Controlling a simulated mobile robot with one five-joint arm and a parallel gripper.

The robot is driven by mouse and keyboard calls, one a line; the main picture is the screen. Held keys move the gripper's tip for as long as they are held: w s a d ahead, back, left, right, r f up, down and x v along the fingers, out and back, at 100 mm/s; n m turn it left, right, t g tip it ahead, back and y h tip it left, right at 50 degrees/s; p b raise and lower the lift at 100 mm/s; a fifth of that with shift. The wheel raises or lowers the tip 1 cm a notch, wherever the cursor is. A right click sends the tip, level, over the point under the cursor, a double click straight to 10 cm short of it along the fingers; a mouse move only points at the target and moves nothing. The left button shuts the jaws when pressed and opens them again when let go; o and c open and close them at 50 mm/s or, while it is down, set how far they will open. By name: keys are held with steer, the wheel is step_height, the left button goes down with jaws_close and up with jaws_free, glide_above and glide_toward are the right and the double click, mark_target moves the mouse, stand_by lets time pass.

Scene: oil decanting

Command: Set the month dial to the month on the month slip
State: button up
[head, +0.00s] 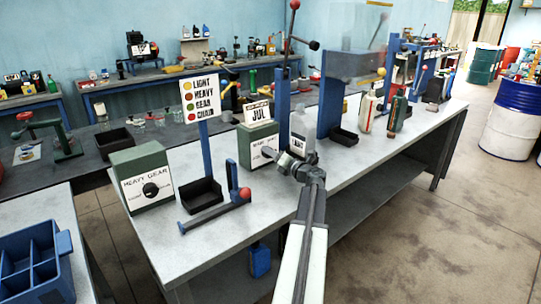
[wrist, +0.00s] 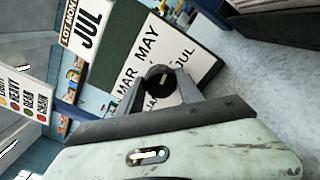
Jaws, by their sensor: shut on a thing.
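The month dial is a dark round knob (wrist: 160,88) on the white face of a green box (head: 258,137). In the wrist view its face shows MAR, MAY, JUL and, partly covered, what looks like JAN. The knob has a short pale mark; I cannot tell which month it points to. The month slip (head: 257,113), standing on top of the box, reads JUL; it also shows in the wrist view (wrist: 88,30). My gripper (head: 272,154) is at the box's front, its two fingers shut on the knob from both sides. In the head view it hides the knob.
A second green box (head: 141,178) with a HEAVY GEAR dial stands to the left. Near it are a black tray (head: 203,194), a red-knobbed lever (head: 245,194) and a colour-key sign (head: 201,97).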

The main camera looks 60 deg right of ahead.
steer(key=shift+m, duration=1)
steer(key=o, duration=1.4)
steer(key=shift+w, duration=0.1)
steer(key=v, duration=0.8)
